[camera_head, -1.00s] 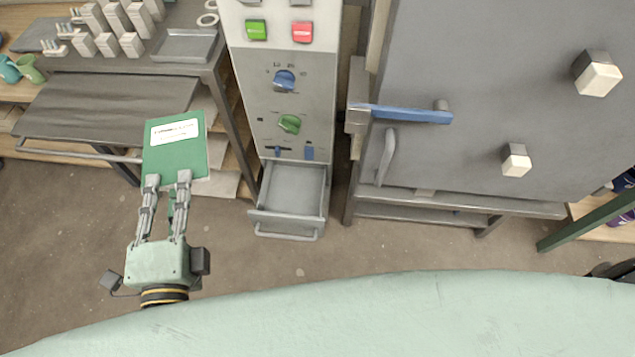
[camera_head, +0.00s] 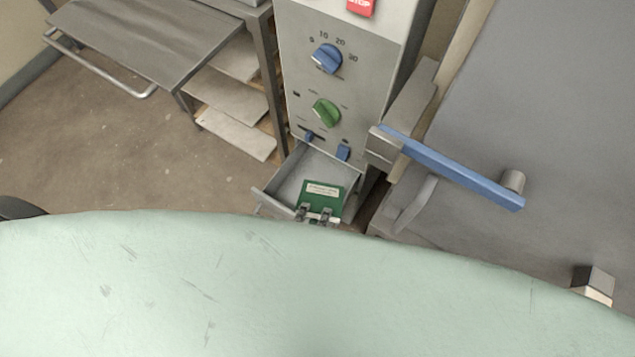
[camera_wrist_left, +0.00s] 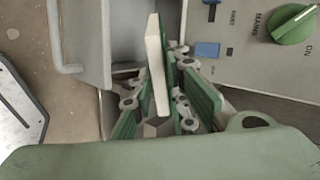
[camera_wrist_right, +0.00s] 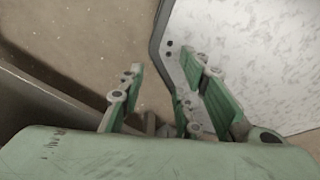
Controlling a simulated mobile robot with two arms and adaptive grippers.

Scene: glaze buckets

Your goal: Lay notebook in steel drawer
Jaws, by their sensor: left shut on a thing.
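The green notebook (camera_head: 322,199) with a white label is over the pulled-out steel drawer (camera_head: 289,174), inside its outline in the head view. I cannot tell if it touches the drawer floor. My left gripper (camera_head: 316,212) is shut on the notebook's near edge; my body hides the rest of that arm. In the left wrist view the notebook (camera_wrist_left: 157,66) shows edge-on between the fingers, with the drawer (camera_wrist_left: 85,40) beyond. My right gripper (camera_wrist_right: 162,90) shows only in its own wrist view, fingers apart and empty.
The grey control panel (camera_head: 300,82) with blue and green knobs rises behind the drawer. The blue lever (camera_head: 450,172) and the large grey door (camera_head: 560,110) stand to the right. A metal table (camera_head: 150,40) is at the back left, with open floor before it.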

